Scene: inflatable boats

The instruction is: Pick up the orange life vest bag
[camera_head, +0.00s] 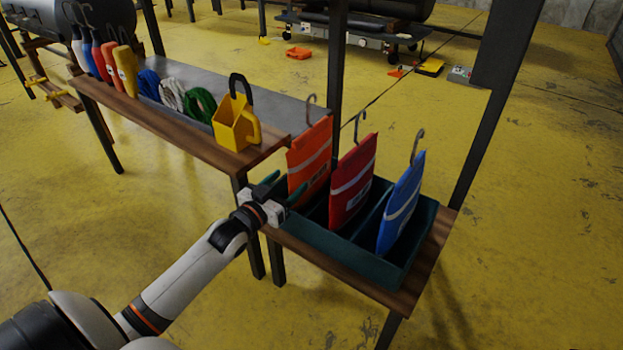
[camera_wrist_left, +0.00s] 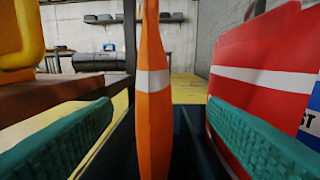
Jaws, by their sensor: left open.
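The orange life vest bag (camera_head: 309,160) stands upright in the left slot of a dark green divided bin (camera_head: 335,248), with a hook at its top. In the left wrist view the orange bag (camera_wrist_left: 154,95) is seen edge-on, with a pale band. My left gripper (camera_head: 272,192) is at the bag's near left side. Its green fingers are open, one on each side of the bag in the wrist view (camera_wrist_left: 155,140), with gaps between. I cannot tell how deep the bag lies between them. My right gripper is not in view.
A red bag (camera_head: 352,180) and a blue bag (camera_head: 401,203) stand in the bin to the right. The red bag is close to the right finger. A yellow holder (camera_head: 236,122) and coiled ropes (camera_head: 172,95) sit on the shelf at left. A dark post rises behind the bin.

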